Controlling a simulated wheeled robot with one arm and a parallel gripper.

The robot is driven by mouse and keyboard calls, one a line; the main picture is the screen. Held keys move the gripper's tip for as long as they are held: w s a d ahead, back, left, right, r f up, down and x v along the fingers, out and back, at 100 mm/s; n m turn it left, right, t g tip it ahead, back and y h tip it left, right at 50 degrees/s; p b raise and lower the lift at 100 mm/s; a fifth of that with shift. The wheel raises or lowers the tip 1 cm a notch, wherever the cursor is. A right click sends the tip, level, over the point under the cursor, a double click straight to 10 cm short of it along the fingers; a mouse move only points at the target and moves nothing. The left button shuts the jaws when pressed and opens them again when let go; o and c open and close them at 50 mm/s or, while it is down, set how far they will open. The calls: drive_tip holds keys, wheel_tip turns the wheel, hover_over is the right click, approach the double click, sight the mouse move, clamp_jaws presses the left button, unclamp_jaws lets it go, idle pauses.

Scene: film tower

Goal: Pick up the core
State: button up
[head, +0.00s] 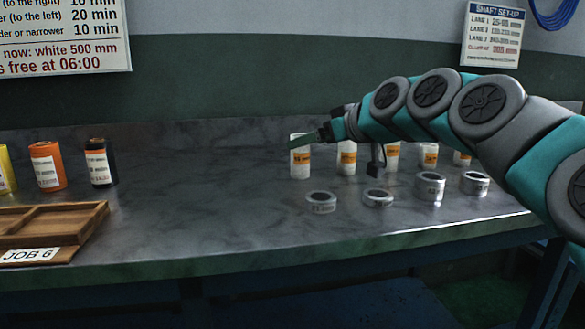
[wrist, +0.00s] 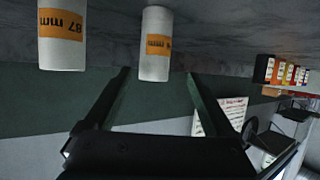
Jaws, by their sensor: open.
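Several white cylindrical cores with orange labels stand in a row at the back of the bench; the leftmost core (head: 300,168) is by my gripper (head: 302,142). In the head view, my gripper's fingers overlap the upper part of that core. In the wrist view, which is upside down, a white core (wrist: 155,65) appears between the fingertips of my open gripper (wrist: 158,74); its label is only partly legible. Contact cannot be told. A second core (wrist: 62,55), labelled 87 mm, stands to the left there. My arm partly hides the other cores, such as one (head: 346,168).
Grey metal rings stand in front of the cores, including one at the left (head: 321,203) and a taller one (head: 430,188). Orange (head: 47,168) and black (head: 100,165) canisters and a wooden tray (head: 90,214) are on the left. The middle of the bench (head: 200,195) is clear.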

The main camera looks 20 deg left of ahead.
sight(301, 178)
drive_tip(key=shift+w+a+f, duration=0.15)
drive_tip(key=shift+a+f, duration=0.1)
drive_tip(key=shift+f, duration=0.25)
drive_tip(key=shift+x, duration=1.5)
drive_tip(key=shift+w+a, duration=0.3)
drive_tip(key=shift+w, duration=0.15)
drive_tip(key=shift+w+x, duration=0.2)
drive_tip(key=shift+x, duration=1.75)
drive_tip(key=shift+d, duration=0.1)
drive_tip(key=shift+c, duration=0.2)
clamp_jaws()
drive_tip(key=shift+r, duration=0.15)
